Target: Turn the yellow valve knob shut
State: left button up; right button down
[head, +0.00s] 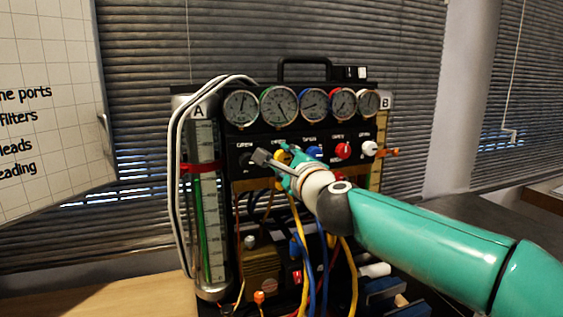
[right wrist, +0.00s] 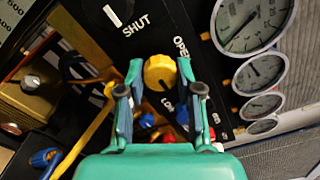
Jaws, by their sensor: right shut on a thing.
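The yellow valve knob (right wrist: 160,71) sits on the black panel, with a second, black knob (right wrist: 118,8) beside it. In the right wrist view the word SHUT is printed near the black knob and OPEN near the yellow one. My right gripper (right wrist: 160,76) is shut on the yellow knob, one finger on each side. In the head view the yellow knob (head: 279,156) is mostly hidden by my right gripper (head: 284,162). My left gripper is in neither view.
Several round gauges (head: 280,106) line the panel above the knobs. Blue (head: 313,152), red (head: 343,150) and white (head: 369,148) knobs stand to the right. Yellow and blue hoses (head: 297,240) hang below. A clear graduated tube (head: 207,210) stands at the left.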

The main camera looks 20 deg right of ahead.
jog(key=shift+f, duration=0.4)
jog(key=c, duration=1.1)
grip_release()
jog(key=o, duration=0.3)
jog(key=shift+r, duration=0.1)
jog(key=shift+o, duration=0.2)
jog(key=shift+r, duration=0.1)
jog(key=shift+s, duration=0.5)
jog(key=s, duration=1.1)
jog(key=shift+d, duration=0.25)
